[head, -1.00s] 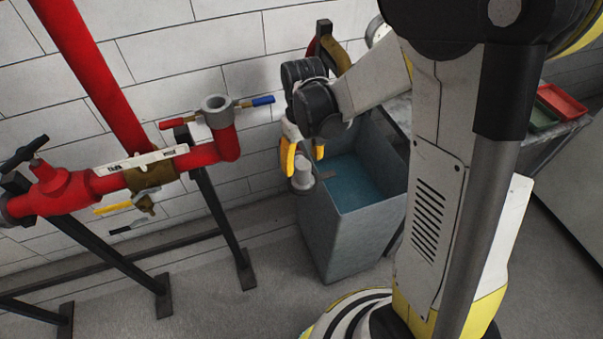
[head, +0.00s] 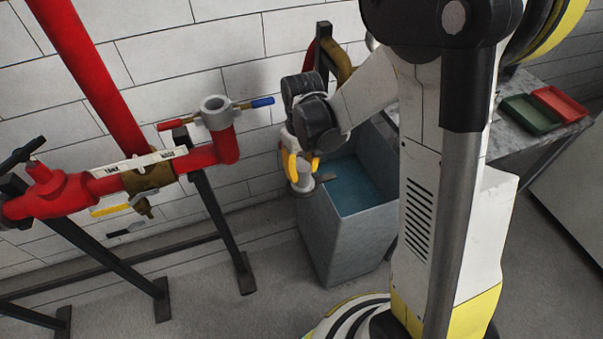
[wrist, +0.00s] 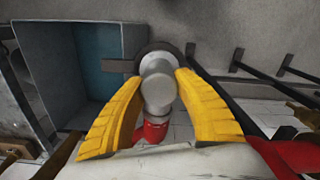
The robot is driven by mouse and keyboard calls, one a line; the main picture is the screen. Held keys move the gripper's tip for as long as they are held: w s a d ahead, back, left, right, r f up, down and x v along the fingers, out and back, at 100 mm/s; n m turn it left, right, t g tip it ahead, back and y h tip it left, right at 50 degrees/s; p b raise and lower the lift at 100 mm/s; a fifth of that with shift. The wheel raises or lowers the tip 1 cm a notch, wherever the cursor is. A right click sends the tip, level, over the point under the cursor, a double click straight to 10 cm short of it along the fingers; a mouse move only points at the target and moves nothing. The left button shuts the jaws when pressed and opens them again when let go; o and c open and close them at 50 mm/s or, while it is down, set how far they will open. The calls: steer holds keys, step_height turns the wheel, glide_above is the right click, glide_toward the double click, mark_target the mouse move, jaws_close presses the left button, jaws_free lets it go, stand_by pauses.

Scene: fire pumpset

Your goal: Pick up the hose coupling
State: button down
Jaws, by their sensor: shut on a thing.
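The hose coupling appears to be the grey, rounded cylindrical piece (wrist: 157,88) between my fingers in the wrist view. In the head view its grey body (head: 303,184) shows just below the fingertips, at the near left corner of the grey bin. My gripper (head: 302,167) has yellow fingers and points down from above. In the wrist view the gripper (wrist: 160,80) is shut on the coupling, one finger on each side. A darker round disc (wrist: 152,52) shows beyond the coupling; whether they touch is unclear. A red part shows on the palm side of the coupling.
The grey bin (head: 345,240), blue inside, stands right of the coupling. Red pipework (head: 100,185) with a grey outlet (head: 214,112) and coloured handles stands left on black legs. Green (head: 530,113) and red (head: 560,103) trays lie on a right-hand bench. Floor is clear in front.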

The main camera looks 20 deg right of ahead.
steer(key=shift+r, duration=0.55)
steer(key=r, duration=0.1)
steer(key=r+p, duration=0.1)
steer(key=r, duration=0.1)
steer(key=shift+s+d+r+p, duration=0.2)
steer(key=shift+s+r+p, duration=0.15)
steer(key=shift+p, duration=0.05)
steer(key=s+d+r+p, duration=0.2)
steer(key=s+r+p, duration=0.1)
steer(key=r, duration=0.3)
steer(key=s+d+r+p, duration=0.3)
steer(key=s+r+p, duration=0.1)
steer(key=s+r, duration=0.2)
steer(key=shift+s+d, duration=0.2)
steer(key=shift+d, duration=0.05)
steer(key=shift+r, duration=0.1)
